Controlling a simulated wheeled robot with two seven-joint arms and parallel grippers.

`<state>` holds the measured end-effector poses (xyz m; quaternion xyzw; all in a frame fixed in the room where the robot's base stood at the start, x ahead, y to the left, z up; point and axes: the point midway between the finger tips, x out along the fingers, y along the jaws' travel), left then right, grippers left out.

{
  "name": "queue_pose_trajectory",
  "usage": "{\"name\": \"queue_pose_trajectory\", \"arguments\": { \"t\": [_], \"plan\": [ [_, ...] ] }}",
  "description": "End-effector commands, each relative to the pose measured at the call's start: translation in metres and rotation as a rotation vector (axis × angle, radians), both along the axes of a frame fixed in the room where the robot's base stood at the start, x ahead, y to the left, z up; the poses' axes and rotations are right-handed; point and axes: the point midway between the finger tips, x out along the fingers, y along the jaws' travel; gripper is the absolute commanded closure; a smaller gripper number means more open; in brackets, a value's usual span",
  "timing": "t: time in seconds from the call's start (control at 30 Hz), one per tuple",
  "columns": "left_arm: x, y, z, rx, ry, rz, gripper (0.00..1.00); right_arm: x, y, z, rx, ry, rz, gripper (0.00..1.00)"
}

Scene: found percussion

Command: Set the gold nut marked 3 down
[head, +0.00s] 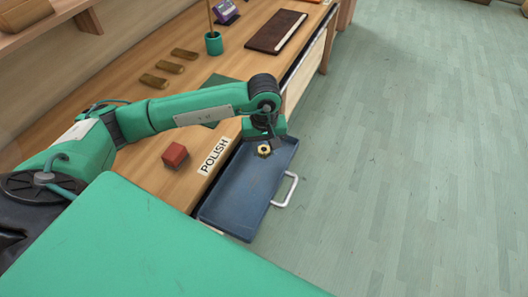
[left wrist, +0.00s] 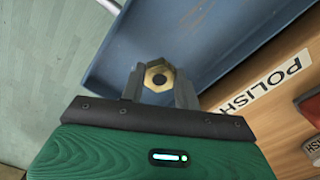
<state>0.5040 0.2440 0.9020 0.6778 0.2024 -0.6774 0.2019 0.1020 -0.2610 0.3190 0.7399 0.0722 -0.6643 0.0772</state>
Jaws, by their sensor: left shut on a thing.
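The gold nut (head: 264,150) is in the grip of my left gripper (head: 266,143), over the blue tray or drawer (head: 238,200) in the head view. In the left wrist view the gold nut (left wrist: 158,76) sits between the two grey fingers of my left gripper (left wrist: 158,84), which are shut on it. The blue tray (left wrist: 190,30) lies beneath it. I cannot read a mark on the nut, and I cannot tell how far it is above the tray floor. My right gripper is not in view.
A POLISH label (head: 214,156) lies on the wooden bench beside the tray, near a red block (head: 175,155). The tray has a pale handle (head: 287,190) on its right side. A teal cup (head: 214,43) and a dark brown board (head: 276,31) stand farther back. Open floor lies right.

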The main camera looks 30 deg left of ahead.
Motion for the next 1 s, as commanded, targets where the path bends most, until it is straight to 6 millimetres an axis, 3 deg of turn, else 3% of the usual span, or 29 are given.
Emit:
{"name": "queue_pose_trajectory", "arguments": {
  "t": [0.2,0.63,0.67,0.73,1.0],
  "plan": [
    [0.000,0.000,-0.030,0.000,0.002,0.001,0.94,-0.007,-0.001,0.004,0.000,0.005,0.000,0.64],
    [0.000,0.000,-0.035,0.000,0.000,0.000,0.94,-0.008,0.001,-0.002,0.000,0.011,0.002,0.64],
    [0.000,0.000,-0.034,0.000,0.000,0.000,0.62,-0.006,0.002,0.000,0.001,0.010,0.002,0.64],
    [0.000,0.000,-0.034,0.000,0.000,0.000,0.49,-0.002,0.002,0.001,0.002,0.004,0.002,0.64],
    [0.000,0.000,-0.034,0.000,0.000,0.001,0.46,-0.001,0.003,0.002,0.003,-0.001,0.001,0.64]
  ]
}}
